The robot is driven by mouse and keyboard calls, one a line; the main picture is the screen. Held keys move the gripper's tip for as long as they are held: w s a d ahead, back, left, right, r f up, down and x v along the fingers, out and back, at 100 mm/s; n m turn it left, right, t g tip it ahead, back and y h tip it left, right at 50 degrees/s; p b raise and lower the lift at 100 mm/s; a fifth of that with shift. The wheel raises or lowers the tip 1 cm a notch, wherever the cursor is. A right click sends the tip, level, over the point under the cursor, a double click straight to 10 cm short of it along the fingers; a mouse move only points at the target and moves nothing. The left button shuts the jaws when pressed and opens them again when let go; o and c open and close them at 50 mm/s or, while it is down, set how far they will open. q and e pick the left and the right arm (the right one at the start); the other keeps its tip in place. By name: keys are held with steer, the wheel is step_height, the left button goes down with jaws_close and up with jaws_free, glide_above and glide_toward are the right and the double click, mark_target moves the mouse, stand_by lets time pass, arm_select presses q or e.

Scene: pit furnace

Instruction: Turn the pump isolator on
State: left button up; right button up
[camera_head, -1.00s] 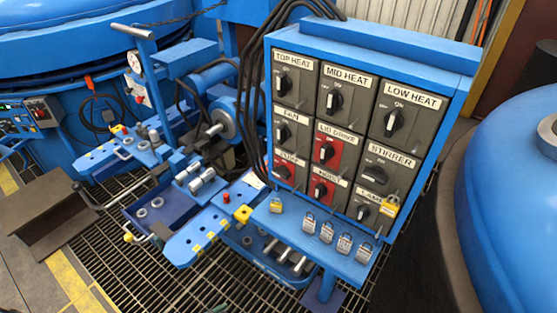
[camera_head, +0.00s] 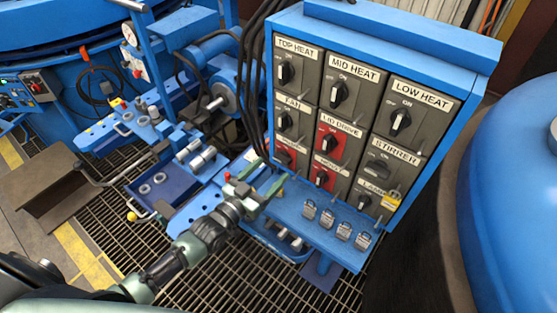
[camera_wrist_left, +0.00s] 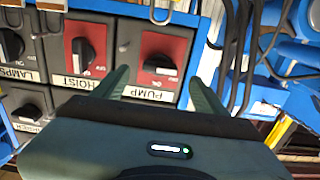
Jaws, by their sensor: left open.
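The pump isolator is a dark rotary knob on a red plate (camera_head: 285,155), low in the left column of the blue switch panel. In the head view, its label is partly hidden. In the left wrist view, the pump knob (camera_wrist_left: 162,66) lies sideways across its red plate above the PUMP label. My left gripper (camera_head: 262,180) is open in front of the panel's lower left, pointing at this switch. In the left wrist view, its two green fingers stand either side of the pump plate, apart from the knob. My right gripper is not in view.
The red HOIST switch (camera_wrist_left: 88,50) is beside the pump switch. Black cables (camera_head: 256,80) run down the panel's left side.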

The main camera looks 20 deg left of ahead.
mark_target(280, 162)
arm_select(q)
steer(key=shift+x, duration=2.4)
steer(key=c, duration=1.4)
